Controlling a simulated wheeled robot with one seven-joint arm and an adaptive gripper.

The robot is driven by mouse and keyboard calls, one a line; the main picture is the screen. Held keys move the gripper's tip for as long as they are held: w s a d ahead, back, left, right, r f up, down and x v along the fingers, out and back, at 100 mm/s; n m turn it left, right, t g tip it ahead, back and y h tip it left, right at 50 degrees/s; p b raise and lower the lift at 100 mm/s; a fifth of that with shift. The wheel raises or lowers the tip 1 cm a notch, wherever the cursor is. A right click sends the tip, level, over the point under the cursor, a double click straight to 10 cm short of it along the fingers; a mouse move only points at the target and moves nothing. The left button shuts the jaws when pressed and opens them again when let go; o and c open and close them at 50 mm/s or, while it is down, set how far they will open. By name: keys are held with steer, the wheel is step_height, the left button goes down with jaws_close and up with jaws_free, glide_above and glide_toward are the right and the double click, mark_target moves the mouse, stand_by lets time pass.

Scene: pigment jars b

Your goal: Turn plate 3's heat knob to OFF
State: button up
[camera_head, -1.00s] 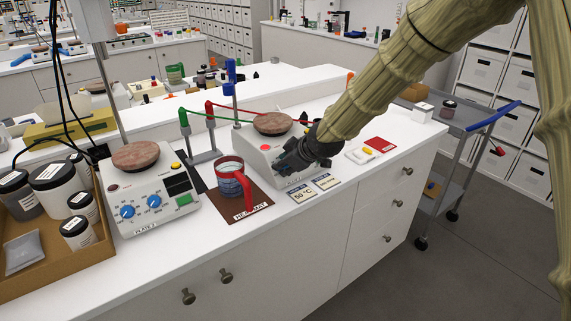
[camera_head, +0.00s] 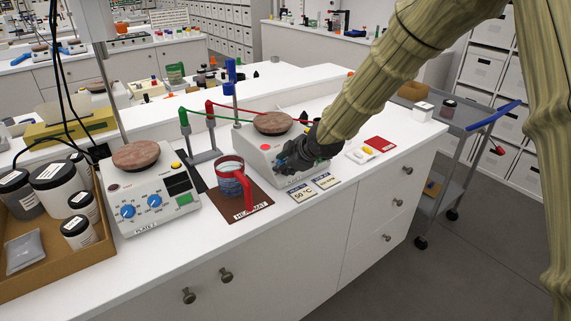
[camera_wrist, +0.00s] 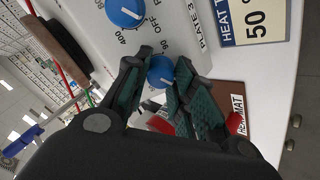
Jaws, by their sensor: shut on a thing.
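Plate 3 (camera_wrist: 82,15) is a white hotplate unit, and its panel shows at the top of the wrist view. My gripper (camera_wrist: 166,60) is shut on the nearer knob. Marks "400" and "OFF" show between the knobs. In the head view my gripper (camera_head: 287,162) covers the panel.
A heat mat (camera_head: 263,196) with a mug (camera_head: 230,180) stands left of plate 3. A "50 °C" card (camera_head: 301,193) lies in front. Red and green clamp rods rise behind the mug.

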steer(key=o, duration=1.1)
steer(key=shift+c, duration=0.2)
steer(key=v, duration=1.2)
